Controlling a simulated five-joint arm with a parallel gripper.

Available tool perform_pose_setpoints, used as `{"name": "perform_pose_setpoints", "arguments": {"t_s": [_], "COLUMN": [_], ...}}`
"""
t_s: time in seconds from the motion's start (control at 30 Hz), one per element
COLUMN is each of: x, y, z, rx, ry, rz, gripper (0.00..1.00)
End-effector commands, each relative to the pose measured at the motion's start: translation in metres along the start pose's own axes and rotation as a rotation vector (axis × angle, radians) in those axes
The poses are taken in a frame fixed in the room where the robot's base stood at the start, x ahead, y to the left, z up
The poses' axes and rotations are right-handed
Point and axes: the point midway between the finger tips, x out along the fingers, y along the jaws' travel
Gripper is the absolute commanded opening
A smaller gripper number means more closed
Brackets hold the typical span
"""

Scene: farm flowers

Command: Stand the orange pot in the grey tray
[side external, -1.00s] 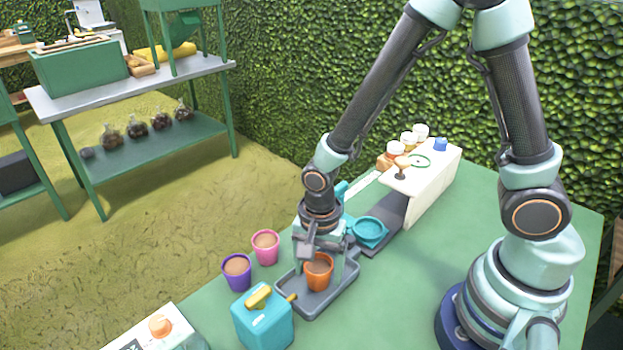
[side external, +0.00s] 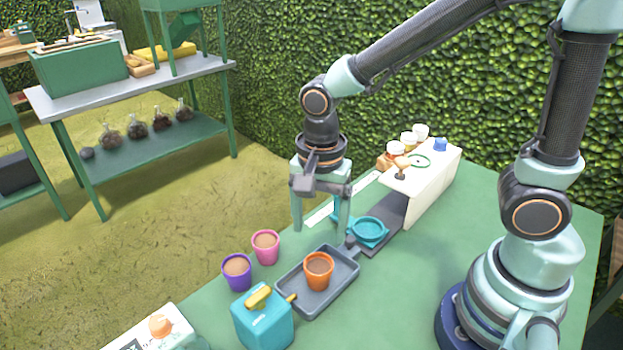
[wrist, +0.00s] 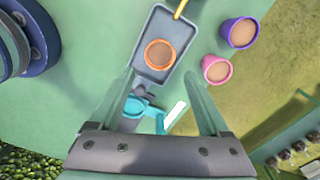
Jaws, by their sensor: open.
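The orange pot (side external: 318,270) holds brown soil and stands upright inside the grey tray (side external: 286,284) on the green table. In the wrist view the orange pot (wrist: 160,54) shows inside the rim of the grey tray (wrist: 153,18), apart from my fingers. My gripper (side external: 321,226) is open and empty, raised above the table beyond the tray. Its two fingers also show in the wrist view (wrist: 166,88), spread wide with nothing between them.
A purple pot (side external: 237,272) and a pink pot (side external: 265,246) stand left of the tray. A teal box-shaped can (side external: 263,325) is in front of it. A teal round dish (side external: 369,231) and a cream box (side external: 425,185) are behind. The table's right side is clear.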

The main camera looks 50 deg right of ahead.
Motion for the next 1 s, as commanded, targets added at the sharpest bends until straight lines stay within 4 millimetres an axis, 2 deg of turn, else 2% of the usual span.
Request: {"name": "perform_pose_setpoints", "arguments": {"t_s": [0.13, 0.27, 0.5, 0.7, 0.8, 1.0], "x": [-0.01, -0.026, -0.072, -0.102, -0.111, -0.117], "y": [0.0, 0.002, 0.015, 0.034, 0.041, 0.047], "z": [-0.003, -0.016, -0.057, -0.085, -0.093, -0.1], "rx": [-0.021, -0.142, -0.577, -0.921, -1.04, -1.148], "ry": [0.001, 0.01, 0.129, 0.299, 0.369, 0.432], "rz": [-0.012, -0.068, -0.229, -0.293, -0.297, -0.289], "gripper": [0.8, 0.8, 0.8, 0.8, 0.8, 0.8]}}
